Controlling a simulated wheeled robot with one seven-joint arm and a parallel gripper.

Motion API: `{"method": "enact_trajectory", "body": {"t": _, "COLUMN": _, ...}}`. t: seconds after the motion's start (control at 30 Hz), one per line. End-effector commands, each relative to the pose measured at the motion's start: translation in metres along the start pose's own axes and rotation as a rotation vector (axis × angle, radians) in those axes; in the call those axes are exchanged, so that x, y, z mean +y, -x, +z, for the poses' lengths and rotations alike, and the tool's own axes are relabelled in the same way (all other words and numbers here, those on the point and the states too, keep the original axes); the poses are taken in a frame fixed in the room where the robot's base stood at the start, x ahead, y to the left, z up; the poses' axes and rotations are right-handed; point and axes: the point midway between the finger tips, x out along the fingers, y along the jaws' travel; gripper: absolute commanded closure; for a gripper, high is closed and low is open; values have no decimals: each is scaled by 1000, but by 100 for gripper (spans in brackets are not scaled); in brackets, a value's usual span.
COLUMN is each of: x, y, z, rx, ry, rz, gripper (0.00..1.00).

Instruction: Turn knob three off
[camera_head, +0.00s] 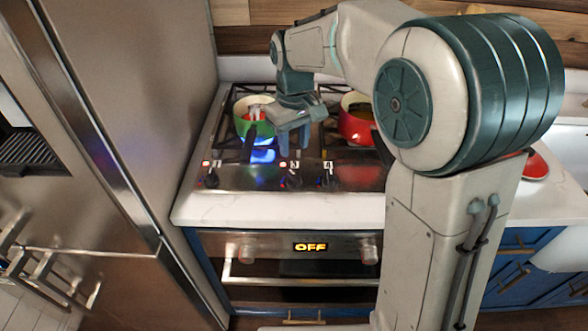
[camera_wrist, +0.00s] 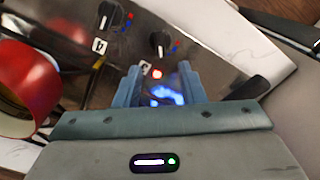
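Knob three, a dark knob with a pale pointer line, is on the steel stove front in the head view (camera_head: 293,181) and lies just beyond my fingertips in the wrist view (camera_wrist: 160,44). A small red light glows near it, by its label. My gripper (camera_head: 294,153) has two light blue fingers pointing down at the panel. It also shows in the wrist view (camera_wrist: 158,74), with its fingers spread and nothing between them. Knob four (camera_head: 327,179) is to the right, and in the wrist view (camera_wrist: 109,15) it is at upper left.
A green pot (camera_head: 242,127) stands at left over a blue flame (camera_head: 262,155). A red pot (camera_head: 355,128) stands at right, close to my arm. Another knob (camera_head: 211,180) sits at the panel's left, with a red light. The oven display (camera_head: 310,246) reads OFF. A fridge (camera_head: 125,130) stands left.

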Motion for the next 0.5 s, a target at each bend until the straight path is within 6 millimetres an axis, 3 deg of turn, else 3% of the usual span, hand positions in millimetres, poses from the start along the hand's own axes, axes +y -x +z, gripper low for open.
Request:
{"method": "enact_trajectory", "body": {"t": 0.2, "x": 0, "y": -49, "z": 1, "rx": -5, "ry": 0, "rz": -1, "gripper": 64}}
{"method": "enact_trajectory", "body": {"t": 0.5, "x": -1, "y": -89, "z": 0, "rx": -1, "ry": 0, "rz": -1, "gripper": 64}}
